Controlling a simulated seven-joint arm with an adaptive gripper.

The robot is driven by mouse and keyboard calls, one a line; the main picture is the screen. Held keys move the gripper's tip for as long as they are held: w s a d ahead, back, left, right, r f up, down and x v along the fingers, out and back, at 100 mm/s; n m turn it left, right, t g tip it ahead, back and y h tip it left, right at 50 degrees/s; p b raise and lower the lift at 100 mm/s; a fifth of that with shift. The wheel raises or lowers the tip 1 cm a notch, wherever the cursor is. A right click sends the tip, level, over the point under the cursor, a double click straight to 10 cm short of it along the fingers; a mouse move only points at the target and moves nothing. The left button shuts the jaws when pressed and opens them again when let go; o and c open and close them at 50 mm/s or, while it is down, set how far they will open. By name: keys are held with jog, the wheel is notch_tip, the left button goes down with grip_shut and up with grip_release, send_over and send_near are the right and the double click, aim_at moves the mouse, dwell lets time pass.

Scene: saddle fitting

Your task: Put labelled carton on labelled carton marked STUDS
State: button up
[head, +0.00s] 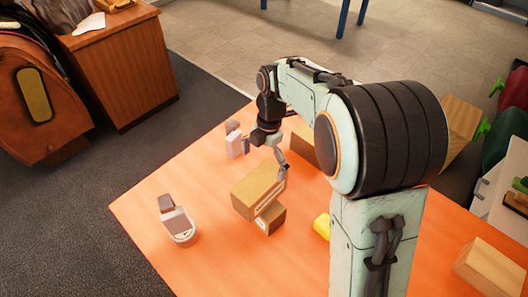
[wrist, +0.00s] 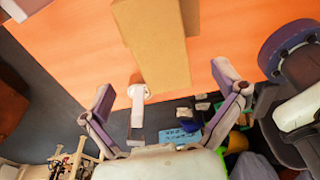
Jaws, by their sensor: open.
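A brown carton (head: 254,188) stands near the middle of the orange table in the head view. A smaller brown carton (head: 270,220) shows just below it on the near side; I cannot tell whether they touch or one rests on the other. A white label patch shows between them, too small to read, so I cannot tell which is marked STUDS. My gripper (head: 264,158) is above and behind the larger carton, fingers spread. In the wrist view my gripper (wrist: 164,88) is open, with a carton (wrist: 155,45) in line with the gap, apart from both fingers.
A grey-white device (head: 179,226) stands near the table's left edge. Another pale object (head: 234,145) is near the back edge. A third carton (head: 303,146) is partly behind my arm. A yellow item (head: 322,226) and a wooden block (head: 490,268) lie right. The table's front left is clear.

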notch_tip(320, 180, up, 3)
jog(key=shift+w+d+r, duration=0.15)
jog(key=shift+d+r, duration=0.1)
jog(key=shift+r, duration=0.05)
jog(key=s+d+m, duration=0.3)
jog(key=s+m, duration=0.8)
jog(key=m, duration=0.2)
jog(key=s+d+r+m, duration=0.1)
jog(key=s+d+m, duration=0.2)
jog(key=s+m, duration=0.9)
jog(key=shift+d+m+t, duration=0.15)
jog(key=shift+m+t, duration=0.25)
jog(key=shift+o, duration=0.5)
